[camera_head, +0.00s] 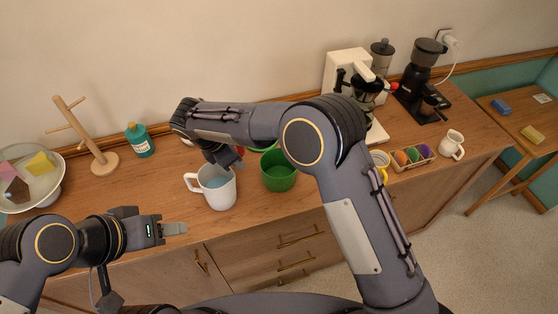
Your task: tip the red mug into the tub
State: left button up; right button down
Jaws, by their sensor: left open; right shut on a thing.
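A white mug (222,196) with something pale blue inside stands upright over the front part of the counter, its handle to the left. My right gripper (228,163) reaches down at the mug's far right rim and appears shut on it; its fingertips are partly hidden. I see no whole red mug; only a small red bit (240,150) shows beside my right gripper, mostly hidden. A green tub (278,180) is just right of the white mug, apart from it.
A wooden mug tree (95,150), a teal bottle (140,141) and a bowl (42,190) with colored blocks are at left.

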jog(key=shift+d, duration=0.1)
jog(key=shift+d+f+y, duration=0.3)
jog(key=shift+f+y, duration=0.3)
jog(key=shift+f, duration=0.05)
jog(key=f+y+b, duration=0.1)
jog(key=b, duration=0.2)
jog(key=d+f+y+b, duration=0.1)
jog(key=f+b, duration=0.3)
jog(key=b, duration=0.1)
jog(key=shift+s+d+f+t+y+b, duration=0.1)
jog(key=shift+d+f+t+y+b, duration=0.05)
jog(key=shift+d+t+y+b, duration=0.2)
jog(key=shift+d+r+y, duration=0.15)
jog(key=shift+r+y, duration=0.2)
jog(key=shift+s+d+r+m+t+y+b, duration=0.15)
jog(key=shift+d+m+t+y+b, duration=0.35)
jog(key=shift+b, duration=0.7)
jog(key=shift+s+d+r+y+b, duration=0.1)
jog(key=shift+r+y+b, duration=0.15)
jog(key=shift+y+b, duration=0.5)
jog(key=shift+w+d+r+y+b, duration=0.1)
jog(key=shift+r+y+b, duration=0.15)
jog(key=shift+y+b, duration=0.45)
jog(key=shift+s+d+r+y+b, duration=0.1)
jog(key=shift+r+y+b, duration=0.15)
jog(key=shift+y+b, duration=0.45)
